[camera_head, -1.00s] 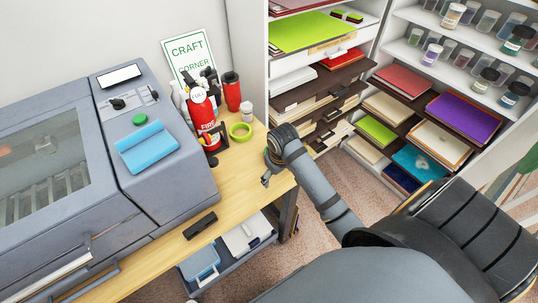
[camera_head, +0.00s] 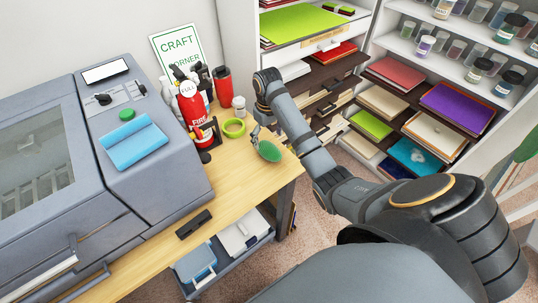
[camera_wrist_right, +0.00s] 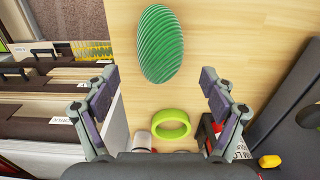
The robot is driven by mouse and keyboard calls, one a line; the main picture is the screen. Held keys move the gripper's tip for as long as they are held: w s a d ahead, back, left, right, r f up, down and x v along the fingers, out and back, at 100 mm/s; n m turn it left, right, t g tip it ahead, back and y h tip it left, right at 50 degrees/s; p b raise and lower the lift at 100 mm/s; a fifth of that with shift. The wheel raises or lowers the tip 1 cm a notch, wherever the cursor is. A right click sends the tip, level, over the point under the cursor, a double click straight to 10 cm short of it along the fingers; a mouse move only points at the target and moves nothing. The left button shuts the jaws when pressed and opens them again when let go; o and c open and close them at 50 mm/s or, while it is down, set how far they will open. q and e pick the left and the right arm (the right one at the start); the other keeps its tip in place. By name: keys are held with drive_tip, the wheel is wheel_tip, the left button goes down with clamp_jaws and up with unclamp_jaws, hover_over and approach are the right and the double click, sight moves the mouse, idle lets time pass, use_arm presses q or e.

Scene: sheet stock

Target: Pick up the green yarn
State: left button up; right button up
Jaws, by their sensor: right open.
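The green yarn (camera_head: 269,151) is an oval, ridged ball lying on the wooden table (camera_head: 236,178) near its right edge. In the right wrist view the yarn (camera_wrist_right: 161,43) sits at the top centre, beyond the fingertips. My right gripper (camera_head: 257,133) is beside the yarn, on its far left side in the head view, and part of it is hidden. In the right wrist view my right gripper (camera_wrist_right: 160,82) has its two fingers wide apart with nothing between them. My left gripper is not in view.
A lime green tape ring (camera_head: 234,128), a white jar (camera_head: 239,106), a red fire extinguisher (camera_head: 193,113) and a red cup (camera_head: 222,86) stand close by. A large grey machine (camera_head: 155,187) fills the left. Paper shelves (camera_head: 330,92) rise behind my right arm.

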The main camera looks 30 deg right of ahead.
sight(266, 143)
drive_tip(key=shift+w+f, duration=0.1)
drive_tip(key=shift+f, duration=0.7)
drive_tip(key=f, duration=0.1)
drive_tip(key=f+p, duration=0.1)
drive_tip(key=f, duration=0.2)
drive_tip(key=shift+w+f, duration=0.15)
drive_tip(key=shift+w, duration=0.2)
drive_tip(key=shift+w+f+p, duration=0.1)
drive_tip(key=shift+f+p, duration=0.2)
drive_tip(key=shift+f, duration=0.15)
drive_tip(key=c, duration=1.3)
drive_tip(key=shift+o, duration=0.2)
drive_tip(key=shift+r, duration=0.1)
